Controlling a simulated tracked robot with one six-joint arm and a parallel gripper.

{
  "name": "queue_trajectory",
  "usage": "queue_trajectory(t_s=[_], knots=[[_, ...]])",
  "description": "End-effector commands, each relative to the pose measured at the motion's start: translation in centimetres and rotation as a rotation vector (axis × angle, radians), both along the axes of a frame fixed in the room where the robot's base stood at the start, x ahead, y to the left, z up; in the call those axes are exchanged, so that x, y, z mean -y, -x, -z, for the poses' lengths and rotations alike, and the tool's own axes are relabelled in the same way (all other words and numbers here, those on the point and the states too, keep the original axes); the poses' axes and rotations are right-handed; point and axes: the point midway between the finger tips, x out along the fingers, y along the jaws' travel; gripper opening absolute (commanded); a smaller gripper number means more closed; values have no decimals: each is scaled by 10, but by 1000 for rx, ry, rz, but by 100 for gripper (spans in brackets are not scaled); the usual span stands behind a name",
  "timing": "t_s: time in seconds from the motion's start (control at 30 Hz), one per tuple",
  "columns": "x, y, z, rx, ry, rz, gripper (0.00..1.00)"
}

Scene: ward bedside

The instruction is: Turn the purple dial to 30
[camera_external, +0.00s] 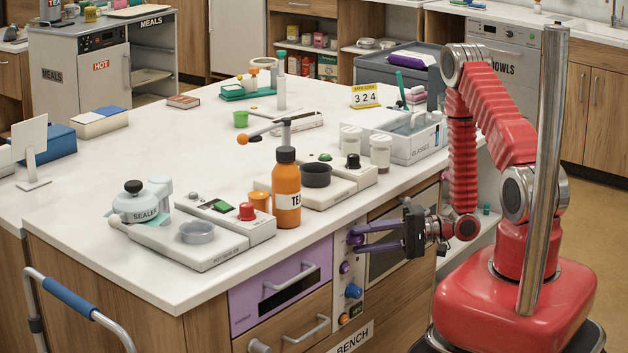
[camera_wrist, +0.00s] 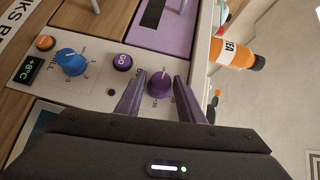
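The purple dial (camera_wrist: 160,84) is on a pale control panel (camera_wrist: 102,92), with small scale marks around it too small to read. In the external view the purple dial (camera_external: 354,238) is near the top of the panel on the bench front. My gripper (camera_wrist: 159,80) has purple fingers, one on each side of the dial, with a narrow gap showing on both sides. The fingers are open and appear not to touch it. In the external view my gripper (camera_external: 360,238) reaches the panel from the right. Which number the dial points to cannot be read.
A small round purple display or button (camera_wrist: 122,62), a blue dial (camera_wrist: 70,62), a green +8°C display (camera_wrist: 29,69) and an orange button (camera_wrist: 45,43) share the panel. A purple drawer (camera_external: 282,283) is left of it. An orange bottle (camera_external: 286,190) stands on the counter above.

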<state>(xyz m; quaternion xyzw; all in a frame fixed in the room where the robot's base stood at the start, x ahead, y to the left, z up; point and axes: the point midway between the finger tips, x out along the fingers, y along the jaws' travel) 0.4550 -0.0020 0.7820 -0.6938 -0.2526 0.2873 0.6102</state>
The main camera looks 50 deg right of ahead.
Motion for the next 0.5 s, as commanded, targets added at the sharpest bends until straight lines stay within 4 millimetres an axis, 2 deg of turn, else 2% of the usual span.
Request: queue_trajectory(t_s=[0.07, 0.4, 0.5], knots=[[0, 0, 0, 0, 0, 0, 29], [0, 0, 1, -2, 1, 0, 5], [0, 0, 1, -3, 1, 0, 3]])
